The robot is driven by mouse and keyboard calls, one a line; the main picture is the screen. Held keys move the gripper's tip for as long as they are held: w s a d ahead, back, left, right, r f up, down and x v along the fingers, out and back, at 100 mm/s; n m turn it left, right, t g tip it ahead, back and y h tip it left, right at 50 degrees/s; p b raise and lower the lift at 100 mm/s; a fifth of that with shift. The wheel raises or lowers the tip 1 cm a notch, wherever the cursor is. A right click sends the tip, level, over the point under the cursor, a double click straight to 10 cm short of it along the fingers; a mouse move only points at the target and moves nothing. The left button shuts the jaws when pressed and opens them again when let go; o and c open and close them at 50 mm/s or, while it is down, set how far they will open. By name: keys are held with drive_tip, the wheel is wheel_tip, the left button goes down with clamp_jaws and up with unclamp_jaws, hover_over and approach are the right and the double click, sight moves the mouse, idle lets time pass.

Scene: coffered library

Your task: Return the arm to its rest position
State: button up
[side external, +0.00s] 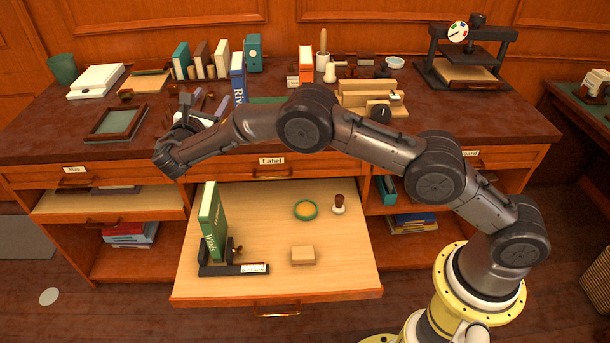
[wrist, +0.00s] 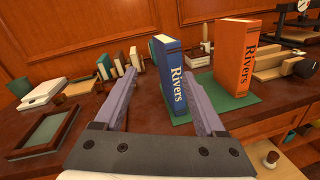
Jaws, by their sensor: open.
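My gripper (side external: 207,98) is at the end of my arm, over the left part of the desk (side external: 60,143). In the wrist view my gripper (wrist: 160,75) shows two purple fingers spread apart with nothing held between them. A blue book marked "Rivers" (wrist: 171,80) stands upright on a green mat (wrist: 240,100) just beyond the fingers. The blue book (side external: 238,77) also shows in the side view, to the right of the fingers. My arm stretches across the desk front from its yellow base at the lower right.
An orange book (wrist: 237,58) stands on the mat. A pulled-out drawer (side external: 340,270) below my arm holds a green book (side external: 212,222) upright at a black bookend (side external: 240,269), a tan block (side external: 303,255), a round green dish (side external: 305,210) and a stamp. A press (side external: 465,55) stands back right.

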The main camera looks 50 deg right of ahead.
drive_tip(key=s+d+r+m+g+y, duration=0.2)
drive_tip(key=s+d+r+m+g, duration=0.45)
drive_tip(key=s+d+r, duration=1.05)
drive_tip(key=s+d+r+m+y, duration=0.2)
drive_tip(key=s+r+m+y, duration=0.15)
drive_tip(key=s, duration=0.55)
drive_tip(key=s+a+f+m+t+y, duration=0.1)
drive_tip(key=s+f+m+y, duration=0.15)
drive_tip(key=s, duration=0.65)
drive_tip(key=s+a+f+m+y, duration=0.1)
drive_tip(key=s+f+m, duration=0.25)
drive_tip(key=s, duration=0.45)
drive_tip(key=s+a+f+m+y, duration=0.5)
drive_tip(key=s+a+f+m, duration=0.1)
drive_tip(key=s+a+f, duration=0.1)
drive_tip(key=shift+a+f+t+y, duration=0.4)
drive_tip(key=shift+a+f, duration=0.4)
drive_tip(key=shift+f, duration=0.15)
